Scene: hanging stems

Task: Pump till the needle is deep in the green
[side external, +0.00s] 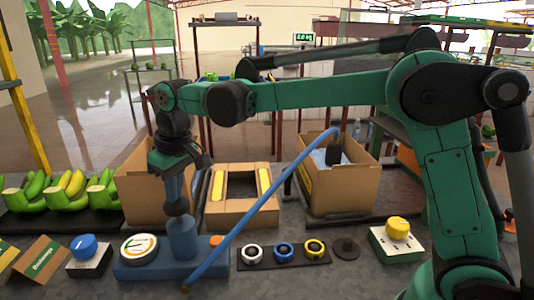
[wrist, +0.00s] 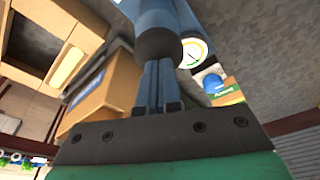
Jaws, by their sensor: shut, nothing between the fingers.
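A blue pump stands on a blue base (side external: 130,272) on the bench, with an upright blue cylinder (side external: 184,242) and a dark rounded top (side external: 177,208). My gripper (side external: 175,200) points down over this top, fingers shut and empty; the tips look close to or touching it, and I cannot tell which. The wrist view shows the closed fingers (wrist: 156,68) in line with the pump. A round white gauge (side external: 139,248) with a green arc sits left of the cylinder; it also shows in the wrist view (wrist: 192,53). The needle is too small to read surely.
A long blue rod (side external: 262,207) slants across the bench just right of the pump. An orange button (side external: 216,240), a blue knob box (side external: 84,248), a strip of ringed dials (side external: 284,252) and a yellow-knob box (side external: 397,235) stand nearby. Cardboard boxes (side external: 340,190) stand behind.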

